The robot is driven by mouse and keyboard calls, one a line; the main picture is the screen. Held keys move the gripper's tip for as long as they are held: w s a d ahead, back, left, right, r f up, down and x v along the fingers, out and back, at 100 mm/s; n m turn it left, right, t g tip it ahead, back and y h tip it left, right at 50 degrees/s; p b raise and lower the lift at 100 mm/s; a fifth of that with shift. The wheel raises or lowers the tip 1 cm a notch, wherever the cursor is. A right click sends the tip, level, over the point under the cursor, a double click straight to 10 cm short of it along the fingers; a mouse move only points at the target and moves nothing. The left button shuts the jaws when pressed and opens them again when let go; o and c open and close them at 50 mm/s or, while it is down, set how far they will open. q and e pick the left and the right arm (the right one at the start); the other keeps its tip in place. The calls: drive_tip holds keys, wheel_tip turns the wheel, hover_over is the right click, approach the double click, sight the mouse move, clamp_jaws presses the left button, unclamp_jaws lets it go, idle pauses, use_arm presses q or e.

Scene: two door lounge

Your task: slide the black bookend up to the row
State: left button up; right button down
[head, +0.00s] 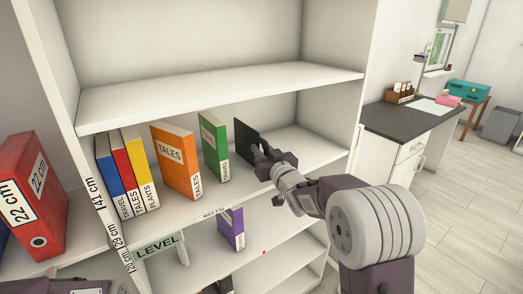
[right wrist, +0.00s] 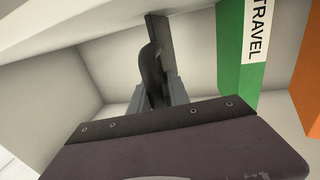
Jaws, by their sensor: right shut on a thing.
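The black bookend (head: 244,137) stands on the middle shelf, to the right of the green book (head: 213,147), with a gap between them. My right gripper (head: 261,152) is shut on the bookend; the right wrist view shows the bookend (right wrist: 160,45) upright between the fingers. The row runs left from the green book: an orange book (head: 175,160), then a yellow book (head: 139,170), a red book (head: 123,173) and a blue book (head: 109,178). Gaps show on both sides of the orange book. My left gripper is not in view.
A shelf board (head: 220,95) runs above the books. A purple book (head: 231,229) and a LEVEL sign (head: 160,245) are below. A red binder (head: 33,195) stands at the left. Free shelf lies right of the bookend. A dark-topped counter (head: 405,121) stands at the right.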

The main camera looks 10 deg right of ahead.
drive_tip(key=shift+f, duration=0.1)
drive_tip(key=a, duration=0.1)
drive_tip(key=s+a+b, duration=0.1)
drive_tip(key=a, duration=0.1)
drive_tip(key=a+b, duration=0.1)
drive_tip(key=shift+s+a, duration=0.3)
drive_tip(key=shift+s, duration=0.05)
drive_tip(key=c, duration=1.4)
unclamp_jaws()
drive_tip(key=shift+o, duration=0.2)
drive_tip(key=s+d, duration=0.1)
drive_tip(key=s, duration=0.8)
drive_tip(key=shift+d, duration=0.25)
